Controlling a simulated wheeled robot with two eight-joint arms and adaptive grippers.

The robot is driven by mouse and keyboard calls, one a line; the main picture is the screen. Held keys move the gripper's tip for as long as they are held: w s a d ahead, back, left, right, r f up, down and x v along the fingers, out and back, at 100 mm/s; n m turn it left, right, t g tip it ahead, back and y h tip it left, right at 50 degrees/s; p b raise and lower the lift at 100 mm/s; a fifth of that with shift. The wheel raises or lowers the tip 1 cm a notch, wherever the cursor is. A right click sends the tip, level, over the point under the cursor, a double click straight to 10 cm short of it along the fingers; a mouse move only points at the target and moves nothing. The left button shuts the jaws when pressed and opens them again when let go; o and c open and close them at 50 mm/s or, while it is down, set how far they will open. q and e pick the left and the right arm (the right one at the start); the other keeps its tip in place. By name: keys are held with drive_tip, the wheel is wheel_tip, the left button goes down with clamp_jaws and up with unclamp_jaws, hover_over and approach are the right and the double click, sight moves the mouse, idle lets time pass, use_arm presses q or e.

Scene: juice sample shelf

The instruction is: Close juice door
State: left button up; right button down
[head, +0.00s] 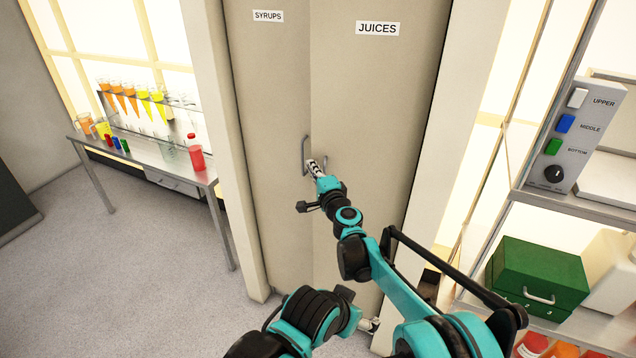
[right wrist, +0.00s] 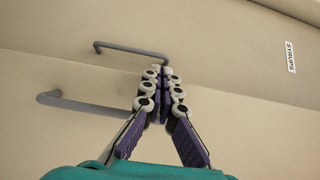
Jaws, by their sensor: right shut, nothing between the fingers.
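The juices door (head: 375,110) is the right-hand door of a tall beige cabinet and bears a JUICES label. It looks about flush with the syrups door (head: 270,90); a small gap cannot be ruled out. My right gripper (head: 314,166) is shut and empty, in front of the seam by the two handles. In the right wrist view, its fingertips (right wrist: 160,85) are together beside the juices handle (right wrist: 90,106) and the syrups handle (right wrist: 130,49). Contact with the door cannot be told. My left gripper (head: 369,325) seems to show low near the cabinet base, mostly hidden.
A metal table (head: 150,162) with colored sample tubes and cups stands at the left. At the right, a shelf (head: 580,205) holds a button panel (head: 572,135) and a green box (head: 537,277). The floor (head: 130,285) left of the cabinet is clear.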

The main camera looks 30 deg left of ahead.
drive_tip(key=w+a, duration=0.1)
drive_tip(key=w, duration=0.1)
drive_tip(key=w+a, duration=0.1)
drive_tip(key=w, duration=0.1)
drive_tip(key=w+a+p, duration=0.1)
drive_tip(key=w, duration=0.1)
drive_tip(key=shift+w+a, duration=0.1)
drive_tip(key=shift+w, duration=0.05)
idle(0.3)
